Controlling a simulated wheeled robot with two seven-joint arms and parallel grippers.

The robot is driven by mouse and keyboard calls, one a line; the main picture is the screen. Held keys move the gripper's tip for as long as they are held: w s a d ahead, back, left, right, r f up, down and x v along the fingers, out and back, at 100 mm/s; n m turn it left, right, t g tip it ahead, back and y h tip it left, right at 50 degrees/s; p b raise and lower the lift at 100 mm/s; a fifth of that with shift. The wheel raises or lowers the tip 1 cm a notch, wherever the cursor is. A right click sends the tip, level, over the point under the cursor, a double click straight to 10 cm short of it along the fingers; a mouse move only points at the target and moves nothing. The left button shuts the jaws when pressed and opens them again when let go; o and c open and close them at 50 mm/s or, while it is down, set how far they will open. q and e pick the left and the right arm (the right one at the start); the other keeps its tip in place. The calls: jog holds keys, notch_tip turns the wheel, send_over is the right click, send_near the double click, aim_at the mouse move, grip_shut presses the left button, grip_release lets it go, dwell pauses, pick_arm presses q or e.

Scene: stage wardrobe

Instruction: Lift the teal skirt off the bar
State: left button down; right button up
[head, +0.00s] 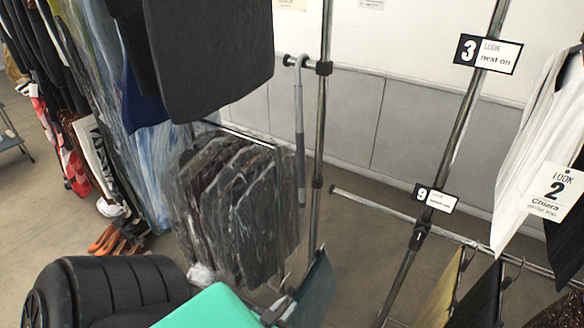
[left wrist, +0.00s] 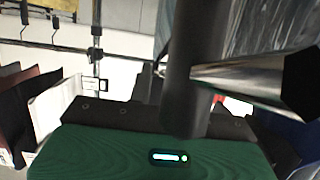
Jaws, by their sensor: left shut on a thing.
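The teal skirt (head: 316,292) hangs at the bottom of the head view, dark teal and partly cut off by the frame edge. My left gripper (head: 278,309) is at its upper left edge, shut on the skirt or its hanger; which one I cannot tell. A small hanger hook shows just above the fingers. The low bar (head: 385,208) runs to the right, its free end behind and above the skirt. The skirt appears apart from the bar. In the left wrist view the skirt cannot be made out clearly. My right gripper is not in view.
A yellow garment (head: 440,292) and a black garment (head: 478,298) hang from the low bar. A white top (head: 525,135) hangs at the right. Upright poles (head: 318,150) stand near the skirt. Bagged dark garments (head: 235,205) hang at the left. Floor shows between them.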

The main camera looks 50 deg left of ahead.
pick_arm(q)
jog(key=f+v, duration=0.3)
jog(key=v, duration=1.1)
jog(key=shift+s, duration=0.35)
